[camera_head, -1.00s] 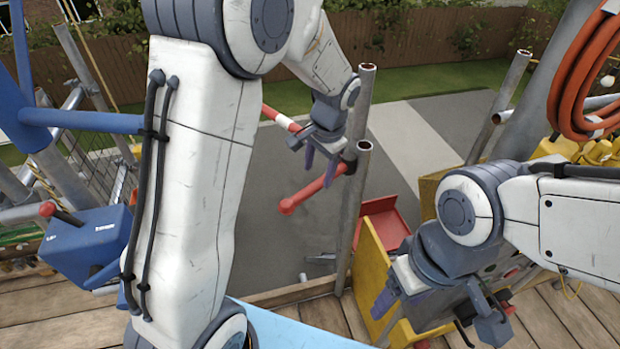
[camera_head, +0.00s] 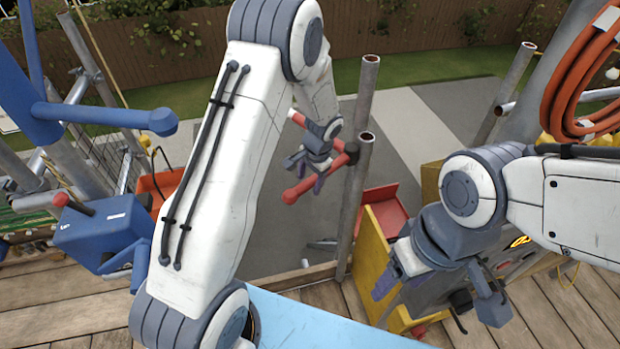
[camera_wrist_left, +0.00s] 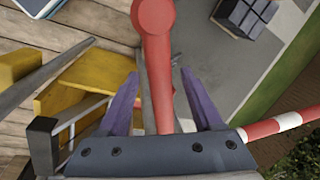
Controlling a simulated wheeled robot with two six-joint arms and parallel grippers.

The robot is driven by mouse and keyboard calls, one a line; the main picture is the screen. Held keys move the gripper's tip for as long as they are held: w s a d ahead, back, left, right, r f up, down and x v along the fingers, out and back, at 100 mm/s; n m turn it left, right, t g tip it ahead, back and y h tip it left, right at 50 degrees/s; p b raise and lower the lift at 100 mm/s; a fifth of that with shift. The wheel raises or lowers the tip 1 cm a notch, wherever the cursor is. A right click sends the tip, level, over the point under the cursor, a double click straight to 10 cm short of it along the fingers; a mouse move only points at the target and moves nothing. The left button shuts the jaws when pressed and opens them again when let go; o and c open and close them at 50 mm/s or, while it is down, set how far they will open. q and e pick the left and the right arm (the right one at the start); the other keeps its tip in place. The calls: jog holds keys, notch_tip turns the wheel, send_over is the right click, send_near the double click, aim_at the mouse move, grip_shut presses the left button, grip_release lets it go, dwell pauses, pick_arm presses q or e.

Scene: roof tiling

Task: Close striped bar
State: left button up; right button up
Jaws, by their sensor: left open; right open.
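The striped bar is red and white. In the head view, its red rounded end (camera_head: 290,196) points toward me, and a red and white part (camera_head: 298,119) shows beyond my left wrist. My left gripper (camera_head: 307,174) is open at the bar, beside the upright metal posts. In the left wrist view, a red bar (camera_wrist_left: 154,45) runs between the two purple fingers of the left gripper (camera_wrist_left: 160,92), and a red and white length (camera_wrist_left: 276,126) shows at the right. I cannot tell whether the fingers touch it. My right gripper (camera_head: 394,282) is open and low at the right, by the yellow boards.
Two metal posts (camera_head: 358,160) stand just right of my left gripper. A yellow board (camera_head: 373,255) and red tray (camera_head: 388,212) lie beyond my right gripper. An orange hose coil (camera_head: 575,80) hangs at upper right. A blue box (camera_head: 105,228) stands at left.

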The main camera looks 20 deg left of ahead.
pick_arm(q)
grip_shut()
jog(key=shift+w, duration=0.1)
dwell(1.3)
